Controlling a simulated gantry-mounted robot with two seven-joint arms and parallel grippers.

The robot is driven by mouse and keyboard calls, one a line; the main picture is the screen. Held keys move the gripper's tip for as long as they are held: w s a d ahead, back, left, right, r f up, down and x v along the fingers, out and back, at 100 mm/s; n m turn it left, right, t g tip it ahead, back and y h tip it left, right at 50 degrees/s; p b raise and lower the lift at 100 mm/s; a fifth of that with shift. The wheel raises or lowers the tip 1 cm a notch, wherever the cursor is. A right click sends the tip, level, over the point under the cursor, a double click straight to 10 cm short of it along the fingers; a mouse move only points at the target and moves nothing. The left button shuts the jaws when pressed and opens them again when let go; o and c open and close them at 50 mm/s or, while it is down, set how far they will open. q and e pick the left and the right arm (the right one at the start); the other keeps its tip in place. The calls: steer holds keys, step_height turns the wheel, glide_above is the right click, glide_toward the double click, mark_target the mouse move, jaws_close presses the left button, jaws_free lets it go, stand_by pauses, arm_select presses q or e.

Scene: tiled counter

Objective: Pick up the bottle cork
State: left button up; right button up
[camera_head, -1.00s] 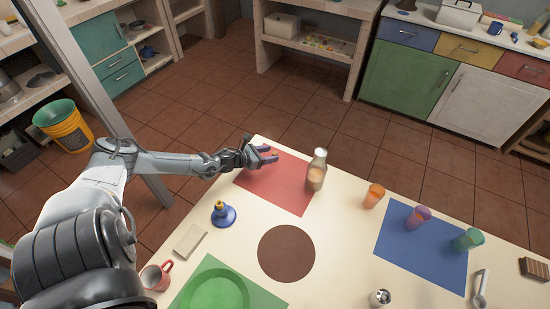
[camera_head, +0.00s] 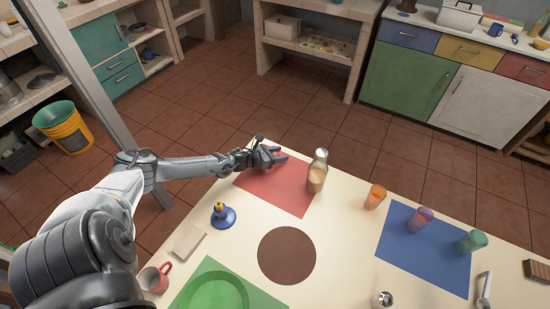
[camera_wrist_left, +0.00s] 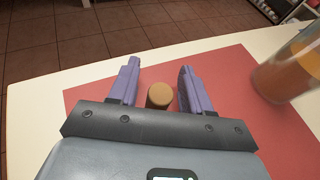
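The bottle cork (camera_wrist_left: 159,96) is a small tan cylinder on the red mat (camera_head: 285,188), near the mat's far left edge. In the left wrist view it is between the two purple fingers of my left gripper (camera_wrist_left: 158,72), with a gap on each side. The fingers are open. In the head view, my left gripper (camera_head: 278,153) reaches low over the red mat and mostly hides the cork. A glass bottle (camera_head: 317,172) with tan contents stands at the right edge of the mat. My right gripper is not in view.
The bottle is close to the right of my left gripper. An orange glass (camera_head: 376,197), a purple glass (camera_head: 421,219) and a green glass (camera_head: 472,242) stand farther right. A blue oil-lamp-like item (camera_head: 223,216) stands left. The brown round mat (camera_head: 287,255) is bare.

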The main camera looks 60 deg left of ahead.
arm_select(q)
jaws_close()
